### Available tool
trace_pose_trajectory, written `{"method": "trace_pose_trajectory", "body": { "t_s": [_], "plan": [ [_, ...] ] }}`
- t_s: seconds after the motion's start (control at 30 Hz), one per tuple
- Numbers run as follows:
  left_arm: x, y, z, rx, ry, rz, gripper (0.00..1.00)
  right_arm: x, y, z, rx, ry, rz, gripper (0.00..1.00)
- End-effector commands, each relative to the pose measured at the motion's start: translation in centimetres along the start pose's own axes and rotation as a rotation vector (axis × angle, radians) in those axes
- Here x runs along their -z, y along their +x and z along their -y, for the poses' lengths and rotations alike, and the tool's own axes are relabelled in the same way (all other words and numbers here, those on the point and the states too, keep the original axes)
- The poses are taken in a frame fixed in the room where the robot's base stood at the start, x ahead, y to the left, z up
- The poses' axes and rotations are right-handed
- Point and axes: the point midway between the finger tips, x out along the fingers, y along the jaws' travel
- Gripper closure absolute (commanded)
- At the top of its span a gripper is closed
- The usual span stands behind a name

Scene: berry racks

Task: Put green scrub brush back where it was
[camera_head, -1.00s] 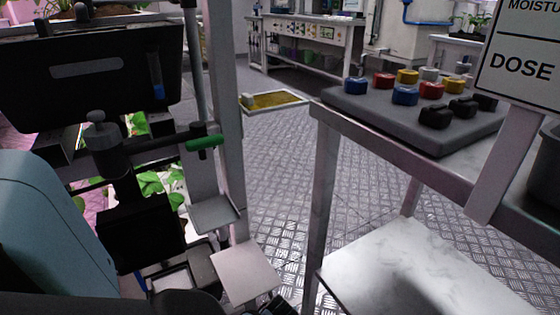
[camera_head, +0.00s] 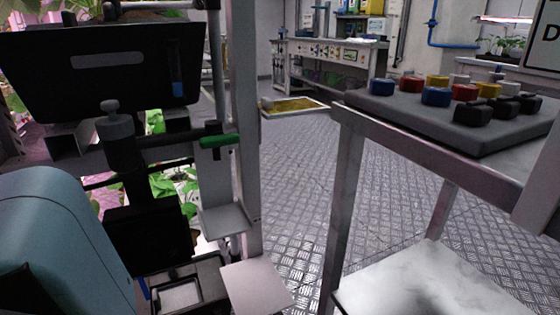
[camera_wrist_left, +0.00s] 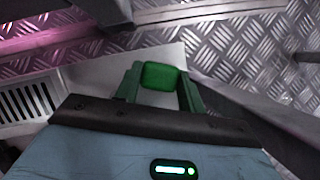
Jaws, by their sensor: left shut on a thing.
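My left gripper shows in the left wrist view (camera_wrist_left: 160,90), shut on the green scrub brush (camera_wrist_left: 163,76). Only a bright green block-like end of the brush shows between the two dark green fingers; the rest of it is hidden. Behind the brush lies a pale flat plate (camera_wrist_left: 98,78), and I cannot tell if they touch. In the head view my teal left arm comes in at the lower left, and the left gripper and brush cannot be made out there. My right gripper is in neither view.
A rack post (camera_head: 244,120) stands in front, with a green handle (camera_head: 219,141) and a black panel (camera_head: 105,75) at the left. A metal table (camera_head: 385,130) with a grey block of coloured knobs stands at right. Patterned floor (camera_head: 290,175) is open between them.

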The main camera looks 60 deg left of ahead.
Motion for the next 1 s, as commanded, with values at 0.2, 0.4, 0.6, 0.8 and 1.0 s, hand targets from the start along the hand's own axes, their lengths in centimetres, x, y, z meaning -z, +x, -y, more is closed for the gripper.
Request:
{"method": "trace_pose_trajectory", "body": {
  "t_s": [0.2,0.4,0.6,0.8,1.0],
  "plan": [
    [0.2,0.3,0.0,0.0,0.0,-0.001,0.46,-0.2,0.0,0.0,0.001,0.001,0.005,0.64],
    [0.2,0.3,0.0,-0.001,0.0,-0.001,0.39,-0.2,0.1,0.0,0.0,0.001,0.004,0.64],
    [0.0,0.0,0.0,0.0,-0.001,-0.001,0.39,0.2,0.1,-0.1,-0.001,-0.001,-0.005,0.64],
    [-0.3,-2.4,-0.1,0.001,0.002,0.001,0.39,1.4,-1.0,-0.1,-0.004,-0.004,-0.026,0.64],
    [-0.4,-6.3,0.1,0.003,0.0,0.002,0.39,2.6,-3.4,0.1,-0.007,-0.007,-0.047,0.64]
  ]
}}
